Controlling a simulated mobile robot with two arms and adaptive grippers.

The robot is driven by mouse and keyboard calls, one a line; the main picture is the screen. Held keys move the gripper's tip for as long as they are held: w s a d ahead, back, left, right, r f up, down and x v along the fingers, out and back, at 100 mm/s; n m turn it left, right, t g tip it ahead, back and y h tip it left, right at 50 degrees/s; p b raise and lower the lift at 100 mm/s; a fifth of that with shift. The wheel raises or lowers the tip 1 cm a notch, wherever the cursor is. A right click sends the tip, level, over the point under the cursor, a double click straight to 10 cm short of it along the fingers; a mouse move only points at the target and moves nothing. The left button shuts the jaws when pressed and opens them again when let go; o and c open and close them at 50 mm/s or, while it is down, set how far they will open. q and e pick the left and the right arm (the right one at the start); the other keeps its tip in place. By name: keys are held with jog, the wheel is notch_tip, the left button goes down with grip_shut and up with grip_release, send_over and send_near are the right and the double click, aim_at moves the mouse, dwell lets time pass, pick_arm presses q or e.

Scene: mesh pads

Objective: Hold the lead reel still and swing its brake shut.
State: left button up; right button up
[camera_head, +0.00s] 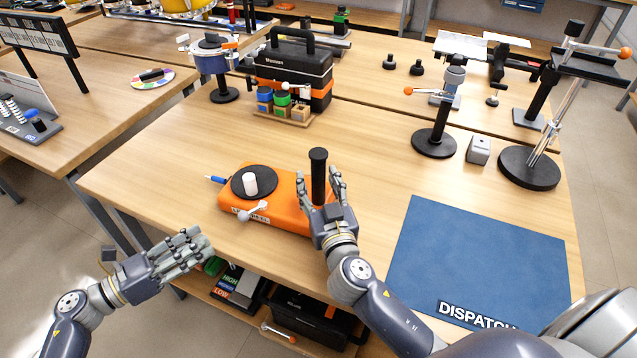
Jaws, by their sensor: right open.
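The lead reel is an orange body (285,217) with a black disc (262,178), a white knob (250,184) on the disc and an upright black post (318,165) at its right end. A small light grey lever with a ball end (243,215), which looks like the brake, sits at the reel's front edge, pointing left. My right gripper (320,176) is open, with its fingers on either side of the post; I cannot tell whether they touch it. My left gripper (203,241) is open and empty, in front of the table edge, left of and below the reel.
A blue dispatch mat (480,245) lies right of my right arm. A black case (292,70), coloured blocks (283,98) and a blue pot on a stand (212,60) stand behind the reel. Black-based stands (434,143) are at the back right. The tabletop left of the reel is clear.

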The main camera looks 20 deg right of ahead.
grip_shut()
jog(key=c, duration=0.7)
grip_release()
jog(key=shift+c, duration=0.2)
grip_shut()
jog(key=shift+f, duration=0.25)
